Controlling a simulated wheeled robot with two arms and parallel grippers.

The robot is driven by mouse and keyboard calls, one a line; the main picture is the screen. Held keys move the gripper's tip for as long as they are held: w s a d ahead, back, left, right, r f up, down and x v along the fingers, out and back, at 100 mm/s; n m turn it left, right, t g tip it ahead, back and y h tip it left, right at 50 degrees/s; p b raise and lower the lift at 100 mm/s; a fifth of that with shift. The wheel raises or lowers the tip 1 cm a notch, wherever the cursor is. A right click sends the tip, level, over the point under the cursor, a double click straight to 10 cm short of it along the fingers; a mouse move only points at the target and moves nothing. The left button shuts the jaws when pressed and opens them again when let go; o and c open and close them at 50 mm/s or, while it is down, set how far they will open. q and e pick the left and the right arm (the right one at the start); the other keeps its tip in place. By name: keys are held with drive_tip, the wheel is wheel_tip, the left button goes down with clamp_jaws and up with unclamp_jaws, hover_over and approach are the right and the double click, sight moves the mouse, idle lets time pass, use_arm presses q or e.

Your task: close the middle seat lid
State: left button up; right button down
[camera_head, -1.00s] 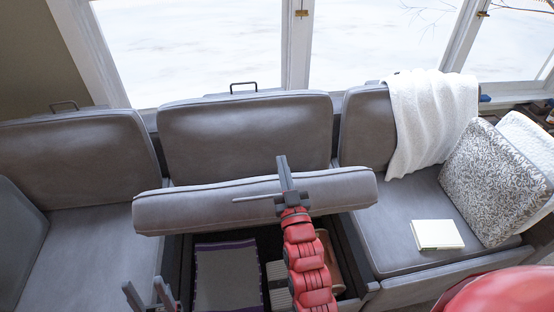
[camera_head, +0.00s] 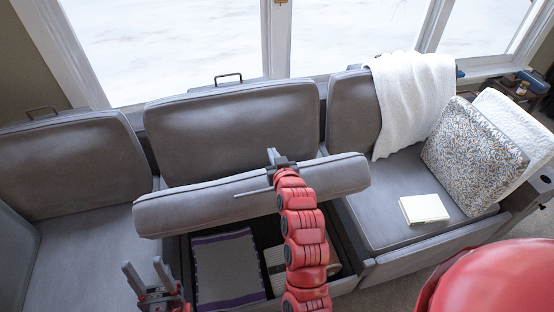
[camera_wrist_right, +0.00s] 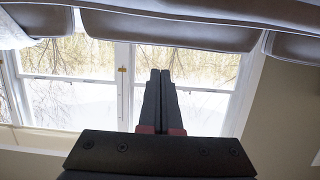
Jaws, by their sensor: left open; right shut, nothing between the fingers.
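The middle seat lid (camera_head: 220,203) is a grey padded cushion. It stands raised in front of the middle backrest, above an open storage box (camera_head: 262,243). My right gripper (camera_head: 272,154) is shut and empty at the lid's upper edge, with its red arm crossing in front of the lid. I cannot tell whether it touches the lid. In the right wrist view its fingers (camera_wrist_right: 160,88) are together, with grey cushions along the top of the picture. My left gripper (camera_head: 144,272) is open and empty, low at the left, in front of the box.
In the box lie a grey purple-edged cloth (camera_head: 225,270) and a partly hidden striped item (camera_head: 275,265). The right seat holds a book (camera_head: 424,209) and a patterned pillow (camera_head: 472,155). A white blanket (camera_head: 410,95) hangs over the right backrest. The left seat (camera_head: 85,245) is clear.

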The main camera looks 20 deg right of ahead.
drive_tip(key=x, duration=0.2)
drive_tip(key=shift+w+p, duration=0.35)
drive_tip(key=shift+w, duration=0.05)
drive_tip(key=s+f+p, duration=0.1)
drive_tip(key=s+f, duration=0.1)
drive_tip(key=shift+s, duration=0.25)
drive_tip(key=shift+s+f+p, duration=0.25)
drive_tip(key=shift+s+p, duration=0.05)
drive_tip(key=shift+s, duration=0.1)
